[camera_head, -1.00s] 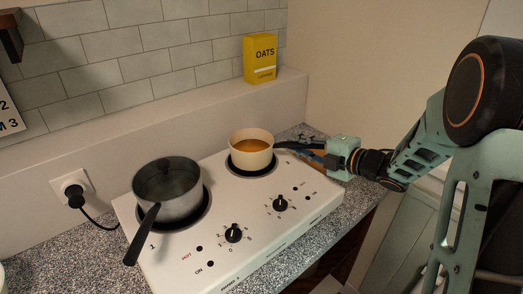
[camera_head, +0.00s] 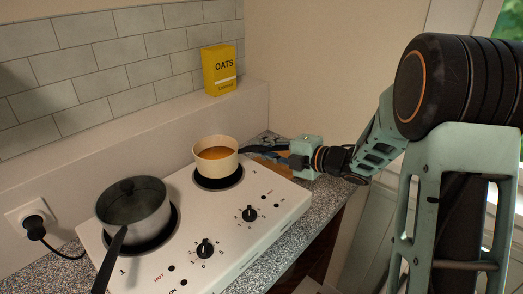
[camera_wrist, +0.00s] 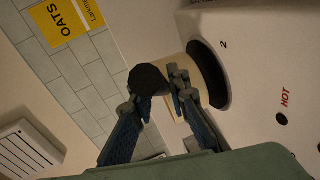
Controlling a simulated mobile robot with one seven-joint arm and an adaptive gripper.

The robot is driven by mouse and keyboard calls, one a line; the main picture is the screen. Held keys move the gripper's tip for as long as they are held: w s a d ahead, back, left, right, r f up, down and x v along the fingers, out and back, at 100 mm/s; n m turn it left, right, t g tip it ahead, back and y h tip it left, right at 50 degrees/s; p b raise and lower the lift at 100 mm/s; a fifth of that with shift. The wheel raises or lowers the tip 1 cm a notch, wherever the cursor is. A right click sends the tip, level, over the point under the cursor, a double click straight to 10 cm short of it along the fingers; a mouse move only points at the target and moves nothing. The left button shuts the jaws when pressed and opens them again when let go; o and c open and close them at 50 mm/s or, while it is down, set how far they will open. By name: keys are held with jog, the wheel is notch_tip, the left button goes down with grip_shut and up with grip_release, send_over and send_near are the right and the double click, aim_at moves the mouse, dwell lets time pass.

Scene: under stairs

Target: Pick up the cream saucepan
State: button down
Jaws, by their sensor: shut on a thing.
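The cream saucepan (camera_head: 214,160) with orange-brown contents is upright over the far-right burner in the head view. Its dark handle (camera_head: 258,149) points right, toward my gripper (camera_head: 279,156). In the wrist view, the fingers of my gripper (camera_wrist: 160,98) are closed around the handle (camera_wrist: 148,79), whose end faces the camera. Part of the cream pan wall (camera_wrist: 197,71) shows behind the fingers. I cannot tell whether the pan's base touches the burner.
A grey saucepan (camera_head: 146,214) stands on the near-left burner, its handle toward the front. The white hob (camera_head: 218,224) has knobs along its front. A yellow oats box (camera_head: 219,70) stands on the back ledge. A plug and cable (camera_head: 35,227) are at left.

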jog(key=shift+r, duration=0.9)
jog(key=shift+s+r+p, duration=0.25)
jog(key=shift+p, duration=0.1)
jog(key=s+d+r+p, duration=0.1)
jog(key=s+r+p, duration=0.3)
jog(key=s+r, duration=0.5)
jog(key=shift+s+d, duration=0.2)
jog(key=shift+s, duration=1.95)
